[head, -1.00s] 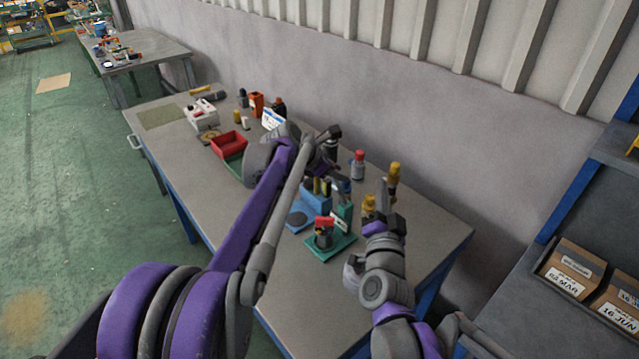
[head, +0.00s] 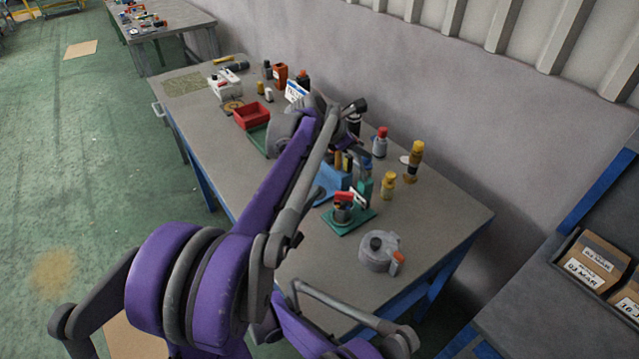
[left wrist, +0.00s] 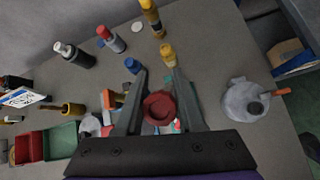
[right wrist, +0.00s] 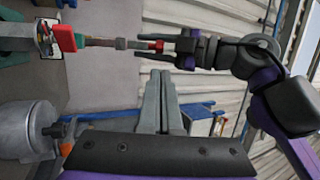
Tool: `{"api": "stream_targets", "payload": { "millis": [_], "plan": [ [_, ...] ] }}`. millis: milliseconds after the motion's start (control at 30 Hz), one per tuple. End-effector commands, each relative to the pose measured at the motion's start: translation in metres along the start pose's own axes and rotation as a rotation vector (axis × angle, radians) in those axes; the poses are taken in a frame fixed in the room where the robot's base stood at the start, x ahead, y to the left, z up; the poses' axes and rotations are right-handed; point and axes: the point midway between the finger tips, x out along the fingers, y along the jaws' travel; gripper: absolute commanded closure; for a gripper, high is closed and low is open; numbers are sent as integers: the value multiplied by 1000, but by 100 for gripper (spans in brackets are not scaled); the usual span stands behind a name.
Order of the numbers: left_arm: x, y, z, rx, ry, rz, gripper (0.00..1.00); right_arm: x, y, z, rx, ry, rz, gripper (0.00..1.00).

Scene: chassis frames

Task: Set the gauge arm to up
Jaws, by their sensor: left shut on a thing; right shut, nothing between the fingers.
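The gauge stands on a green base (head: 349,221) with a red-topped grey part (head: 343,198) and a teal block (head: 365,190). In the right wrist view a slim rod, seemingly the gauge arm (right wrist: 110,43), rises from near the teal block (right wrist: 80,40) and points up, towards picture right. Its round red end (left wrist: 160,106) lies between the fingers of my left gripper (left wrist: 159,85), shut on it.
A grey round pot-like part (head: 378,252) with an orange-tipped handle sits at the table's near right. Yellow bottles (head: 388,184) and a red-capped bottle (head: 380,143) stand behind the gauge. A red bin (head: 252,116) is farther left. The table's right corner is clear.

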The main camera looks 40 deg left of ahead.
Motion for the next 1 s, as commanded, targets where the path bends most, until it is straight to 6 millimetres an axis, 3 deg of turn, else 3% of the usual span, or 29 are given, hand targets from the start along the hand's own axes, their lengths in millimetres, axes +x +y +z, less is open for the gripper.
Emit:
{"api": "stream_targets", "payload": {
  "millis": [300, 500, 700, 1000],
  "plan": [
    [2, -2, -1, 2, 1, -3, 100, 69, 0, -1, -2, 2, -1, 100],
    [2, -2, 0, 2, 1, -3, 100, 103, 0, -1, -2, -1, 0, 100],
    [2, -2, 0, 2, 0, -3, 100, 120, 0, 0, -1, -1, -1, 100],
    [2, -2, 0, 2, 0, -3, 100, 122, 0, 0, -1, -3, -1, 100]
  ]
}}
